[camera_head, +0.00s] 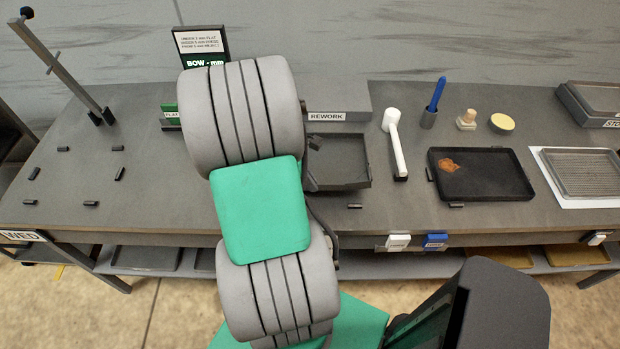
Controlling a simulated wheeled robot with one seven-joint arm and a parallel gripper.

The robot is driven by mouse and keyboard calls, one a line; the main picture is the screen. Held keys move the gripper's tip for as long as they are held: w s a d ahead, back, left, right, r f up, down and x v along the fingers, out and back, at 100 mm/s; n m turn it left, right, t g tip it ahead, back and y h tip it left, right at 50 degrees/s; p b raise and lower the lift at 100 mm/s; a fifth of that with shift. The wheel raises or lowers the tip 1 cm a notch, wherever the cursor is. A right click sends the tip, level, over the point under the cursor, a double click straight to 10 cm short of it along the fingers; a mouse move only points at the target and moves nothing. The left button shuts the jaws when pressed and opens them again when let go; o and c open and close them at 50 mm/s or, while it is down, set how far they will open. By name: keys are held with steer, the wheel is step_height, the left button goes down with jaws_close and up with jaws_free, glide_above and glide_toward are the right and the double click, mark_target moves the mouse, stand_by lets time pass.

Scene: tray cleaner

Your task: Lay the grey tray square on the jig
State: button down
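A grey tray (352,184) shows just right of my arm, in front of the REWORK label; its left part is hidden behind the arm. A second, lighter grey tray (580,172) with a textured floor lies at the right on a white sheet. Several small dark stops (118,148) stand in a rough rectangle on the bare left of the bench and look like a jig. My arm fills the middle, and my gripper is hidden behind it. I cannot tell whether it is touching the tray by the arm.
A black tray (480,185) with an orange-brown patch lies right of centre. A white-handled tool (396,145), a blue-handled tool in a holder (434,102) and a yellow round pad (502,122) are near it. A slanted post (60,68) rises at the far left.

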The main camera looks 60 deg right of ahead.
steer(key=shift+f+b, duration=0.9)
steer(key=shift+f, duration=1.85)
steer(key=c, duration=1.5)
jaws_free()
steer(key=shift+c, duration=0.2)
steer(key=shift+a, duration=0.1)
